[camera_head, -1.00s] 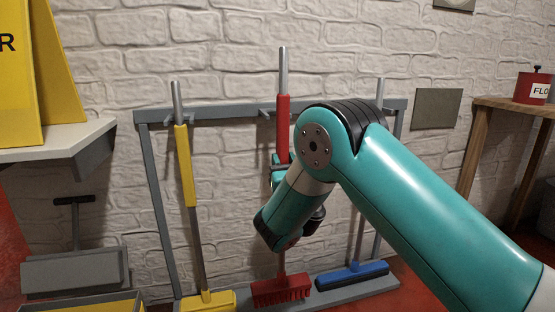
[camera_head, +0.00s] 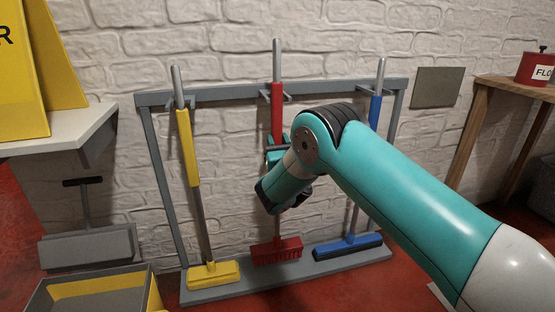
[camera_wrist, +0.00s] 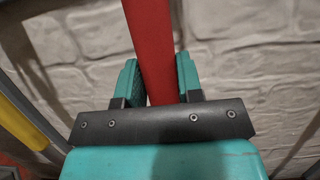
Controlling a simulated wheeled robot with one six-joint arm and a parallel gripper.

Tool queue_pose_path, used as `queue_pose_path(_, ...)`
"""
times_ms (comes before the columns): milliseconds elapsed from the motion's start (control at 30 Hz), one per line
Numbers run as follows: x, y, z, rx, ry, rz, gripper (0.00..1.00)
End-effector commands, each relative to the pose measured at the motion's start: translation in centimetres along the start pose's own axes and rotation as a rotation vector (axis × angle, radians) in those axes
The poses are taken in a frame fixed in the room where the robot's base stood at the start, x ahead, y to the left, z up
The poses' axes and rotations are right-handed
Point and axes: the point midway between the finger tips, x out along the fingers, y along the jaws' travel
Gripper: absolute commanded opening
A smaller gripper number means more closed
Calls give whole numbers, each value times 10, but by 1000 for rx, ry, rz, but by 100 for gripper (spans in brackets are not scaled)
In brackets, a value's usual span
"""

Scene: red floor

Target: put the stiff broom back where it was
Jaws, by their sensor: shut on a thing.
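The red broom, which I take to be the stiff one, stands nearly upright in the middle of the grey rack (camera_head: 160,190). Its bristled head (camera_head: 278,252) is at the rack's base; I cannot tell whether it touches. Its handle (camera_head: 277,105) is at the middle hook of the top rail. My gripper (camera_head: 277,147) is shut on the red grip of the handle. In the wrist view its teal fingers (camera_wrist: 156,70) lie on both sides of the red handle (camera_wrist: 152,40). My forearm hides part of the lower handle.
A yellow broom (camera_head: 187,155) hangs on the left of the rack and a blue one (camera_head: 347,246) on the right, partly behind my arm. A white shelf (camera_head: 70,130), dustpan (camera_head: 90,247) and yellow-grey box (camera_head: 95,290) are at left. A wooden table (camera_head: 500,90) is at right.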

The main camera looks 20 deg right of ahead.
Motion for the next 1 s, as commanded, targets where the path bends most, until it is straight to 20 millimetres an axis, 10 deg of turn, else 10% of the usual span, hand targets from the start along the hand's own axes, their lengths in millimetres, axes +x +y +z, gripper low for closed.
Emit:
queue_pose_path(400,-15,0,-48,0,-4,0,0)
queue_pose_path(867,-13,0,-51,0,-3,1,0)
queue_pose_path(900,-14,0,-52,0,0,0,43)
queue_pose_path(1000,-14,0,-52,0,1,0,59)
